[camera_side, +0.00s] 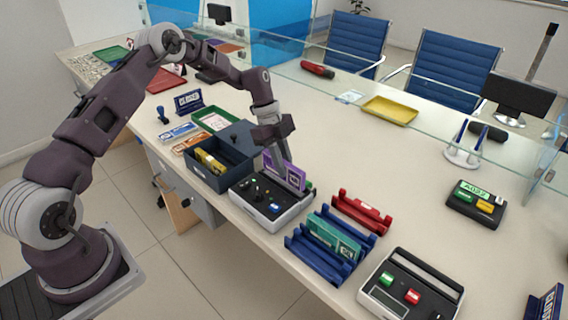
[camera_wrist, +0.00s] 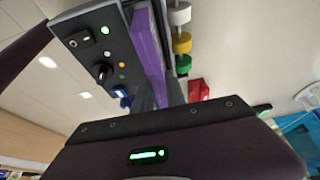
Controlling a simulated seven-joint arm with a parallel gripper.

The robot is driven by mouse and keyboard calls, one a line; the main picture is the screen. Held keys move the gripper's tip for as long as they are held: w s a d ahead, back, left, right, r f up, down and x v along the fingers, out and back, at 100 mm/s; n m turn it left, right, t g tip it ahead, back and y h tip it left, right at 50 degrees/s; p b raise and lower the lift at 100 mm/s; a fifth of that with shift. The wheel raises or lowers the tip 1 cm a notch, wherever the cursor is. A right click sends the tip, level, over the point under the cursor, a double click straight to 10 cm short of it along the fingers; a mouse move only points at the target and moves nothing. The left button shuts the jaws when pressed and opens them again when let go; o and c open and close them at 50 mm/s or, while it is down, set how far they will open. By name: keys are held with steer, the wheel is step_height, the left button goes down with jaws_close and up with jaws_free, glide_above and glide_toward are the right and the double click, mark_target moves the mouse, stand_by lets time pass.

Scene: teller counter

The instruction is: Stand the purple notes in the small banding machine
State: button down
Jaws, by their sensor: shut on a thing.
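The purple notes (camera_side: 292,175) stand upright on edge between the fingers of my gripper (camera_side: 276,160), at the back part of the small banding machine (camera_side: 262,218). The machine is a pale box with a dark top carrying knobs and coloured buttons. In the wrist view the purple notes (camera_wrist: 149,45) run alongside the machine's dark panel (camera_wrist: 92,58), with white, yellow and green rollers on their other side. My gripper is shut on the notes. Their lower edge is hard to see, so I cannot tell whether it rests in the machine.
A dark blue open box (camera_side: 222,180) with yellow bundles stands left of the machine. Blue racks (camera_side: 322,262) with teal notes and a red rack (camera_side: 362,212) stand to its right. A larger machine (camera_side: 410,290) is at front right. The counter behind is mostly clear.

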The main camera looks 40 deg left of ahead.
steer(key=shift+f, duration=0.95)
steer(key=c, duration=1.3)
jaws_free()
steer(key=shift+r, duration=0.1)
steer(key=shift+r, duration=3.4)
steer(key=shift+r, duration=0.15)
